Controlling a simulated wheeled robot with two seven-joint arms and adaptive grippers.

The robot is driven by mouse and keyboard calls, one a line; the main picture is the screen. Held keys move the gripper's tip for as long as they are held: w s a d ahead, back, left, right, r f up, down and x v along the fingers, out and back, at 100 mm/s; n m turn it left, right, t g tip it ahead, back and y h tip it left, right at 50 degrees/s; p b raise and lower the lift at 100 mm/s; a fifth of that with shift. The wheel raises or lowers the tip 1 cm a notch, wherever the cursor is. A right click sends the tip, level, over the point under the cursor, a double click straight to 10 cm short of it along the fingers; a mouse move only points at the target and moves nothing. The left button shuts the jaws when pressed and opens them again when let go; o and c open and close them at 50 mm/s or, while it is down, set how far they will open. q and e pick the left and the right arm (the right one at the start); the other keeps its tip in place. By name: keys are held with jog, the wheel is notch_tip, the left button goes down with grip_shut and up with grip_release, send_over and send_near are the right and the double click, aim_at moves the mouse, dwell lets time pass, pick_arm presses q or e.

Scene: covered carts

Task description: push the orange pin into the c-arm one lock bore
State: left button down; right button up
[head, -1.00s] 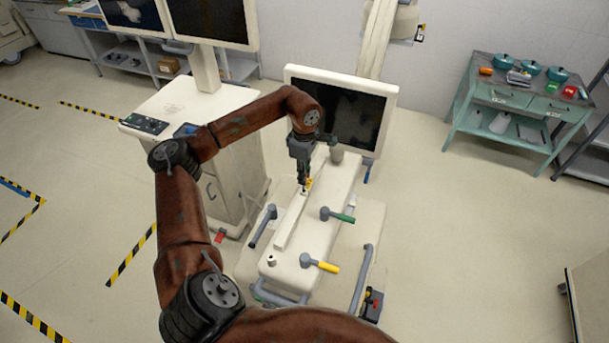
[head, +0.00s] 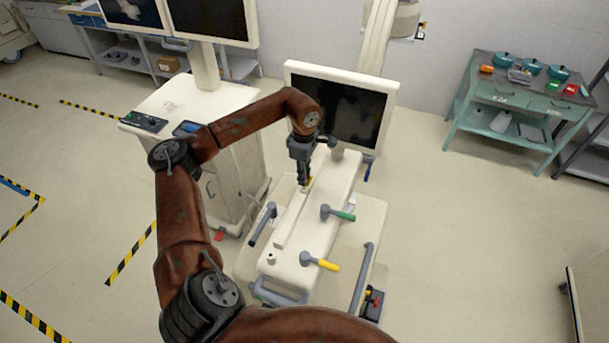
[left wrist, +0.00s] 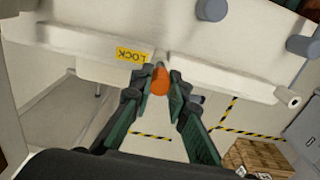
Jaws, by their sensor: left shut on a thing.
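The orange pin (left wrist: 160,82) sits between the fingertips of my left gripper (left wrist: 159,90) in the left wrist view. The gripper is shut on it. A short pale tip shows beyond the orange part, at the white bar (left wrist: 80,42) of the C-arm, right beside the yellow LOCK label (left wrist: 131,55). The lock bore is hidden behind the pin, so I cannot tell how deep the tip is. In the head view my left gripper (head: 304,186) points down at the white bar on the C-arm cart (head: 322,217), hiding the pin. My right gripper is not in view.
A green-handled lever (head: 338,214) and a yellow-handled lever (head: 320,262) stand on the cart. A dark monitor (head: 345,112) is behind my gripper. A white console cart (head: 190,105) stands left. A green table (head: 520,100) is at the right, with clear floor between.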

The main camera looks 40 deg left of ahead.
pick_arm(q)
jog(key=shift+f+b, duration=0.7)
jog(key=shift+f, duration=0.45)
jog(key=shift+f+b, duration=0.35)
jog(key=shift+f, duration=0.25)
jog(key=c, duration=1.8)
grip_release()
jog(key=shift+o, duration=0.2)
jog(key=shift+r, duration=0.3)
notch_tip(320, 180, up, 12)
jog(key=shift+f, duration=0.25)
